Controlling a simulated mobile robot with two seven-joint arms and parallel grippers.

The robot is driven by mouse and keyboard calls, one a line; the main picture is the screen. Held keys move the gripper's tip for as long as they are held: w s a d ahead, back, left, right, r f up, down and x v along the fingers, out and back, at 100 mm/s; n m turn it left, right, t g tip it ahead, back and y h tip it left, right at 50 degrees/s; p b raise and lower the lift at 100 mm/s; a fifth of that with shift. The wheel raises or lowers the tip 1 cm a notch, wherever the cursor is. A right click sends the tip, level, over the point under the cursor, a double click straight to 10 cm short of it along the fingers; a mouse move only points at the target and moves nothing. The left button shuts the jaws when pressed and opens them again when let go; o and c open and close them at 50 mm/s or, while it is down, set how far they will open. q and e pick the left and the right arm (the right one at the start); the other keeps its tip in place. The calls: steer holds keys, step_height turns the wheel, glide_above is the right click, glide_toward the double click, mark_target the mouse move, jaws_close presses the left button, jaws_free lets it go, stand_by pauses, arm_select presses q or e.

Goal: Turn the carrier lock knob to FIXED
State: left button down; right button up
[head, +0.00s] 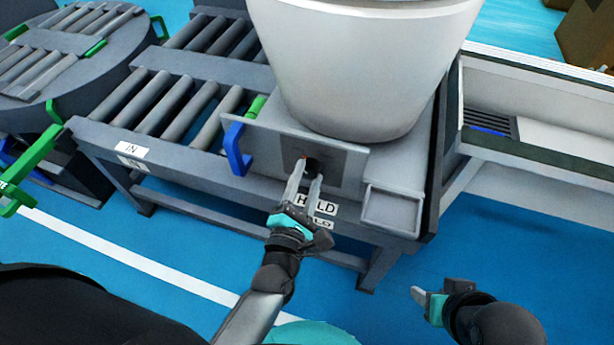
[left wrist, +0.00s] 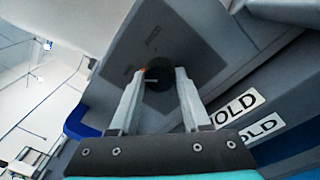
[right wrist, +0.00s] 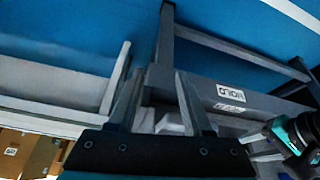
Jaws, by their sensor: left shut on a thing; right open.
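The carrier lock knob (head: 314,165) is a small dark round knob on a grey plate (head: 345,170) on the front of the carrier, below the large white toilet body (head: 370,60). It also shows in the left wrist view (left wrist: 158,78), with a small orange mark at its upper left edge. My left gripper (head: 309,172) is shut on the knob, one finger on each side.
A blue handle (head: 236,150) stands left of the plate. A roller conveyor (head: 185,100) with an IN label lies at the left, and HOLD labels (head: 318,207) sit below the knob. A small grey tray (head: 393,205) is to the right. Blue floor is open in front.

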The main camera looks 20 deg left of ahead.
arm_select(q)
steer(key=shift+r+m+p, duration=0.1)
steer(key=shift+m+p, duration=0.5)
steer(key=shift+m, duration=0.4)
steer(key=m+p, duration=0.2)
steer(key=m, duration=0.3)
steer(key=m+p, duration=0.1)
steer(key=m, duration=0.1)
steer(key=m+p, duration=0.1)
steer(key=m, duration=0.2)
steer(key=shift+t+h, duration=0.3)
steer(key=shift+f+m+p, duration=0.15)
steer(key=shift+m+p, duration=0.15)
steer(key=shift+m, duration=0.8)
steer(key=shift+f+m+p, duration=0.1)
steer(key=shift+m+p, duration=0.2)
steer(key=shift+m, duration=0.8)
arm_select(e)
steer(key=s+f+g, duration=0.2)
steer(key=s+f, duration=0.1)
steer(key=f, duration=1)
steer(key=shift+s+d, duration=0.25)
steer(key=shift+s+f, duration=0.1)
arm_select(q)
steer(key=shift+c, duration=1.8)
jaws_free()
